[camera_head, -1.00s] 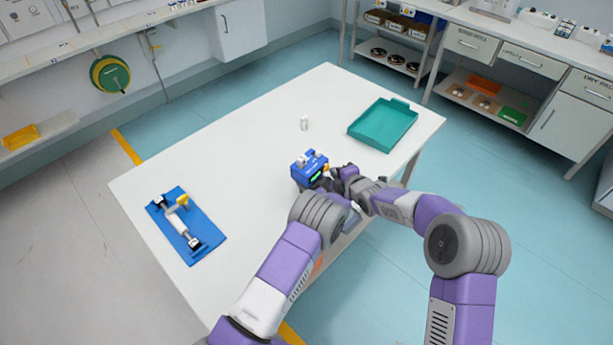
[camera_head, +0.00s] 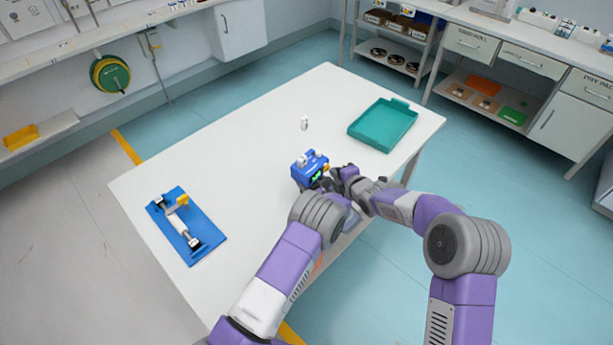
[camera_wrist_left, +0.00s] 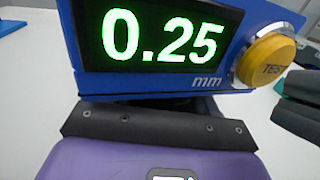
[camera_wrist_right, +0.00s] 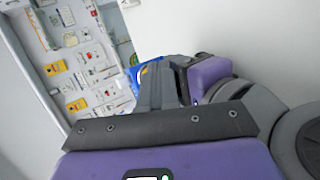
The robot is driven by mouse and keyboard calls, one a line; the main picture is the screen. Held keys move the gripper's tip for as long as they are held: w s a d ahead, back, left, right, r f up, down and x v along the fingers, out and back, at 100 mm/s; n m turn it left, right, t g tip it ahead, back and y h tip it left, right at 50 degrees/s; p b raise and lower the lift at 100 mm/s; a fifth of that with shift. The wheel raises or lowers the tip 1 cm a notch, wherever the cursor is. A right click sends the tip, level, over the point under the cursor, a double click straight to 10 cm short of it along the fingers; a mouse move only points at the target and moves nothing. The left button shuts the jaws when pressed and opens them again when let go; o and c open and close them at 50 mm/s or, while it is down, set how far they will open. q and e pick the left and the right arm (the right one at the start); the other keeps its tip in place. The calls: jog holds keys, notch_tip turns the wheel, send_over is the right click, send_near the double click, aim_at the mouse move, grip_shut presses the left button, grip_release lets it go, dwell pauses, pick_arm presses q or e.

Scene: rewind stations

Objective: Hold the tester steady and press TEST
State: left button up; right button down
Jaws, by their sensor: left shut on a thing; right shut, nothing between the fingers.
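The blue tester (camera_head: 310,166) stands at the table's near edge in the head view. In the left wrist view its screen (camera_wrist_left: 160,38) reads 0.25 mm in green, and the round yellow TEST button (camera_wrist_left: 267,60) is to the screen's right. My left gripper (camera_head: 320,183) is shut on the tester from the near side; its fingertips are mostly hidden. My right gripper (camera_head: 338,177) is shut and empty at the tester's right side. Its dark fingers show close to the button in the left wrist view (camera_wrist_left: 297,105); I cannot tell whether they touch it.
A blue mat (camera_head: 205,252) with a roller holder lies at the table's left. A small white object (camera_head: 304,123) stands behind the tester. An empty teal tray (camera_head: 382,128) lies at the far right. The white table (camera_head: 240,140) is otherwise clear. My two forearms are close together.

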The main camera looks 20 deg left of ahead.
jog(key=shift+d, duration=0.15)
jog(key=d, duration=0.1)
jog(key=s+d, duration=0.1)
jog(key=d, duration=0.1)
jog(key=s+d, duration=0.1)
jog(key=d, duration=0.1)
jog(key=shift+d, duration=0.2)
dwell(0.5)
pick_arm(q)
jog(key=o, duration=1.3)
jog(key=shift+o, duration=0.4)
